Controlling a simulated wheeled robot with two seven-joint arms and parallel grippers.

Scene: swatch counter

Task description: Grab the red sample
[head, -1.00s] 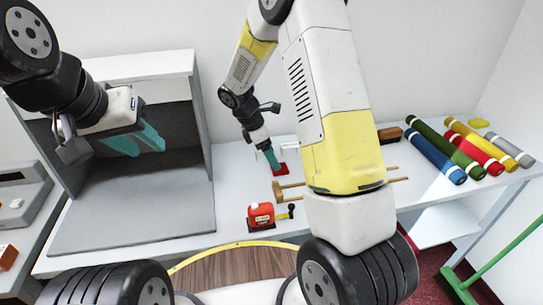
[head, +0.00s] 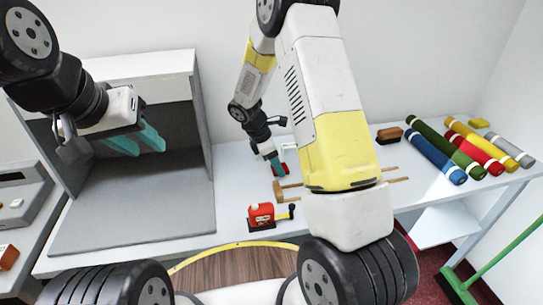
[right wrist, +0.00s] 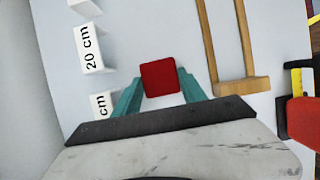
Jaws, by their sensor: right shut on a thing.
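The red sample (right wrist: 160,78) is a small dark red square. In the right wrist view it sits between the two teal fingers of my right gripper (right wrist: 160,88), which is shut on it. In the head view my right gripper (head: 278,167) is low over the counter, and only a little of the sample shows there. I cannot tell whether the sample touches the counter. My left gripper (head: 139,139) is open and empty, with its teal fingers apart, in front of the grey booth.
A wooden fork-shaped frame (right wrist: 243,86) lies right of the sample. White marked blocks (right wrist: 88,45) stand to its left. A red tape dispenser-like object (head: 261,214) sits nearer the front. The grey booth (head: 130,205) is left; coloured rolls (head: 435,155) lie right.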

